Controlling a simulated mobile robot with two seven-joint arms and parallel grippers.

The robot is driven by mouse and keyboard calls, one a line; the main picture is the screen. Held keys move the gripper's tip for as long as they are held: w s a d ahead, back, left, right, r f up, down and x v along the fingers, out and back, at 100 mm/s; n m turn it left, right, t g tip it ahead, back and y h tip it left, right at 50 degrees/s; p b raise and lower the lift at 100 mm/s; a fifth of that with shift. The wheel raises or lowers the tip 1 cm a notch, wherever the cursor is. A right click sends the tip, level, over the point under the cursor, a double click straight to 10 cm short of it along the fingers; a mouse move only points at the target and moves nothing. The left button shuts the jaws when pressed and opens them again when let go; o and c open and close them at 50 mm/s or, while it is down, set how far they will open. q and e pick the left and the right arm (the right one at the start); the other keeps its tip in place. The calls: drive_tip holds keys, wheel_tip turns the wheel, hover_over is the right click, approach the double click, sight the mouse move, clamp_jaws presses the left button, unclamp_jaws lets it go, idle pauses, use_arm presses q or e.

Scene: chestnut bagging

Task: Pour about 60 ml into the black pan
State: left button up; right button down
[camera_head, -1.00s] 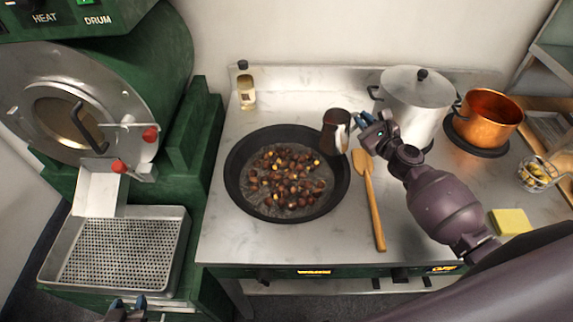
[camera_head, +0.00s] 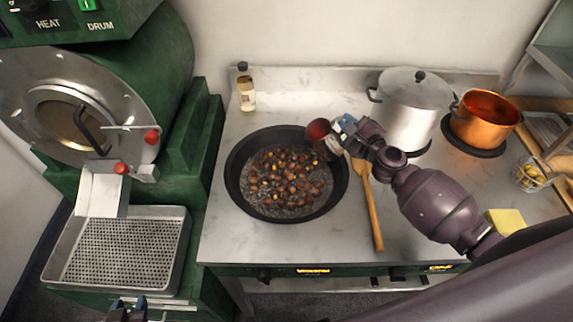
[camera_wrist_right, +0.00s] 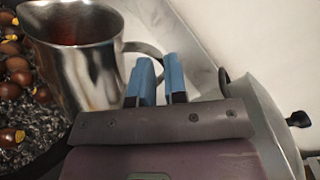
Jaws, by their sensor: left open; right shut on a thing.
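The black pan (camera_head: 236,186) sits on the steel counter with several chestnuts (camera_head: 292,178) on a dark grainy bed in it. My right gripper (camera_head: 341,130) is shut on the handle of a small metal pitcher (camera_head: 326,146), held over the pan's upper right rim. The pitcher is tilted toward the pan, with its mouth showing reddish inside. In the right wrist view the pitcher (camera_wrist_right: 98,75) shows reddish liquid inside, and blue fingertips (camera_wrist_right: 158,82) are at its handle. I cannot make out a stream. My left gripper (camera_head: 127,308) is open at the bottom edge, away from the pan.
A wooden spatula (camera_head: 371,205) lies right of the pan. A steel pot (camera_head: 408,105), a copper pot (camera_head: 484,118) and a yellow sponge (camera_head: 505,221) are further right. A small bottle (camera_head: 246,90) stands behind the pan. The green roaster with a perforated tray (camera_head: 120,250) is left.

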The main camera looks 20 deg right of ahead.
sight(331, 130)
drive_tip(key=shift+s+a+f+n+b, duration=0.1)
drive_tip(key=shift+a+f+n+b, duration=0.2)
drive_tip(key=shift+a, duration=0.1)
drive_tip(key=shift+a+f+n+b, duration=0.2)
drive_tip(key=shift+a+n, duration=0.1)
drive_tip(key=shift+a, duration=0.1)
drive_tip(key=shift+a+n, duration=0.25)
drive_tip(key=shift+n, duration=0.05)
drive_tip(key=shift+a+n, duration=0.3)
drive_tip(key=shift+s+a+r+n, duration=0.1)
drive_tip(key=shift+a+n, duration=0.45)
drive_tip(key=shift+n, duration=0.15)
drive_tip(key=shift+a+r+p, duration=0.15)
drive_tip(key=shift+r+p, duration=0.25)
drive_tip(key=shift+p, duration=0.15)
drive_tip(key=shift+s+a+r+n+p, duration=0.1)
drive_tip(key=shift+a+r+n+p, duration=0.25)
drive_tip(key=shift+n, duration=0.35)
drive_tip(key=shift+a+f+n, duration=0.2)
drive_tip(key=shift+n, duration=0.1)
use_arm(q)
drive_tip(key=shift+r, duration=0.15)
use_arm(e)
drive_tip(key=shift+a+h, duration=0.15)
drive_tip(key=shift+h, duration=0.15)
use_arm(q)
drive_tip(key=shift+b, duration=0.3)
use_arm(e)
drive_tip(key=shift+a+n, duration=0.2)
drive_tip(key=shift+n, duration=0.3)
